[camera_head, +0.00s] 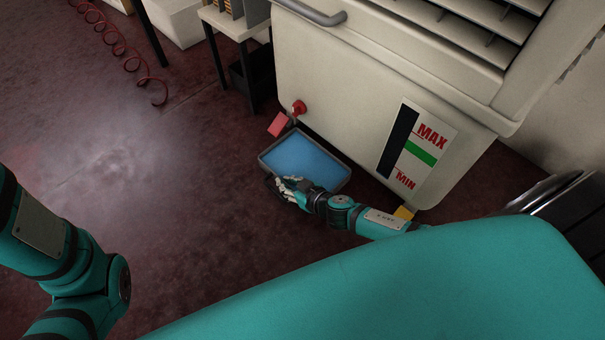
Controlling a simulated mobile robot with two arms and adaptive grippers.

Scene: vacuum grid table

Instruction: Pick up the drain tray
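The drain tray (303,159) is a dark-rimmed rectangular tray with a blue inside, which may be liquid. It lies on the floor against the foot of the cream machine, below a red valve. My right gripper (281,184) is at the tray's near left edge, with its fingers over or beside the rim. Whether the fingers touch or close on the rim is too small to tell. My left arm (62,240) comes in at the left, and its gripper is out of view.
The cream machine (345,90) stands behind the tray, with a MAX/MIN level gauge (416,150). A red valve (298,107) with a red tag (278,124) sticks out above the tray. A white table (238,22) is at the back. The floor (150,170) to the left is clear.

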